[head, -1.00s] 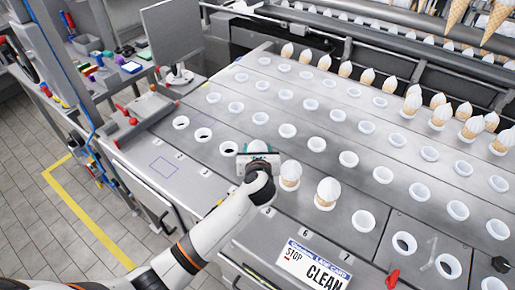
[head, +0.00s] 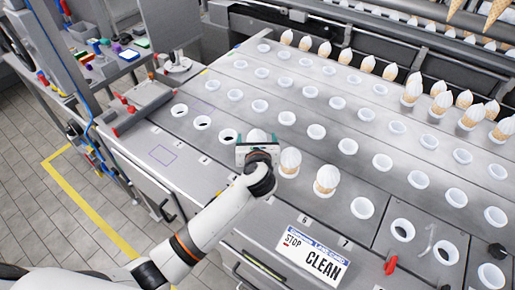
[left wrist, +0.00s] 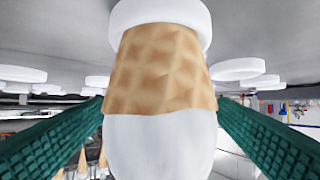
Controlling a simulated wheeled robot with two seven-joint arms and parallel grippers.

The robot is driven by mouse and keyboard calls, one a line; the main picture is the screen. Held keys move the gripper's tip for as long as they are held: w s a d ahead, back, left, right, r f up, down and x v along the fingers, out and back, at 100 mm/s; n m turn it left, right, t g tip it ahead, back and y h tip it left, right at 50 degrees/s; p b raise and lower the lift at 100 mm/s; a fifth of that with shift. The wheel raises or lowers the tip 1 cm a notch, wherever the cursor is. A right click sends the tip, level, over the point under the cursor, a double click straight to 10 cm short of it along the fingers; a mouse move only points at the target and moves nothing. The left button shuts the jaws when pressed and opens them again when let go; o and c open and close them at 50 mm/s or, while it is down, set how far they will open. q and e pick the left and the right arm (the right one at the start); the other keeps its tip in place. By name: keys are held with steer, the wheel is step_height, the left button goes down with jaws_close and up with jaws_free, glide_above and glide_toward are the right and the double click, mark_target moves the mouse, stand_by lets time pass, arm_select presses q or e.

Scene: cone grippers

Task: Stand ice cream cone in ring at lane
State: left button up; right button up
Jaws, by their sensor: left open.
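An ice cream cone (left wrist: 160,75) with a tan waffle body and white top fills the middle of the left wrist view. Its waffle end sits in a white ring (left wrist: 165,14). In the head view its white top (head: 256,135) shows just behind my left gripper (head: 257,146). My left gripper is open, with its green pads (left wrist: 160,140) on either side of the cone and visible gaps between. Two more cones, one beside the gripper (head: 290,161) and one further right (head: 326,178), stand in rings of the same front row. My right gripper is not in view.
Empty white rings (head: 362,208) fill much of the grey deck. More cones (head: 367,64) stand along the back row. A sign reading STOP and CLEAN (head: 312,257) and a red handle (head: 391,262) are at the front. A red-handled grey bar (head: 145,112) lies at left.

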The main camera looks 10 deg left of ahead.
arm_select(q)
steer(key=v, duration=1)
steer(key=shift+s+r, duration=0.15)
steer(key=shift+s, duration=0.2)
